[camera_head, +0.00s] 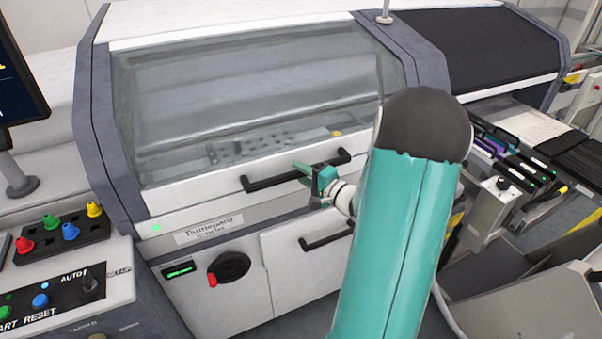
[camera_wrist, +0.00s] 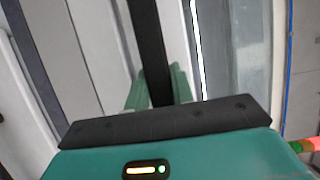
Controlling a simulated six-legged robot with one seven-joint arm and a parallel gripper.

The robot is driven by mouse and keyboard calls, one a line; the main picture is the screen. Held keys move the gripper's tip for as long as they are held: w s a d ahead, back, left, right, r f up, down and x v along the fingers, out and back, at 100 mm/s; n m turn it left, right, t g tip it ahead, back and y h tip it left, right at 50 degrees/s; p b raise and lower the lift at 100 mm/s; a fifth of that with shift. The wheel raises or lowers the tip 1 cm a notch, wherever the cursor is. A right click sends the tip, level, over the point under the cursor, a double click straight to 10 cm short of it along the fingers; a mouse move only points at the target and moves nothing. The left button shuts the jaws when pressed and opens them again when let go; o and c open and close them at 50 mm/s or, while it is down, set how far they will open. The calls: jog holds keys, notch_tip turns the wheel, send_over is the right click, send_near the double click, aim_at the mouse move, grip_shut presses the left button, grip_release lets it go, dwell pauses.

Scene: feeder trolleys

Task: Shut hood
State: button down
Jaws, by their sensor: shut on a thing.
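The hood (camera_head: 245,95) is a large clear window in a white frame on the front of the machine. It looks lowered, with its bottom edge close to the white front panel; I cannot tell whether it is fully seated. A black bar handle (camera_head: 275,178) runs along its lower edge. My gripper (camera_head: 303,168) is at the middle of this handle, with its green fingers shut around the bar. In the wrist view the black handle (camera_wrist: 148,45) passes between the two green fingers (camera_wrist: 157,88). My teal arm hides the right end of the hood's lower edge.
Below is a cabinet with a red-and-black rotary switch (camera_head: 229,268) and a second black handle (camera_head: 325,238). A control panel with coloured buttons (camera_head: 62,235) stands at the left, below a monitor (camera_head: 18,85). A feeder trolley (camera_head: 515,165) stands at the right.

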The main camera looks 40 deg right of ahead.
jog(key=s+a+r, duration=0.1)
jog(key=s+r, duration=0.2)
jog(key=r, duration=0.4)
jog(key=shift+s+r+g, duration=0.2)
jog(key=shift+s+g, duration=0.15)
jog(key=shift+g, duration=0.05)
jog(key=c, duration=1.2)
grip_release()
jog(key=s+d, duration=0.1)
jog(key=s, duration=1.2)
jog(key=shift+s+d+r, duration=0.2)
jog(key=shift+s+r, duration=0.15)
jog(key=shift+r, duration=0.05)
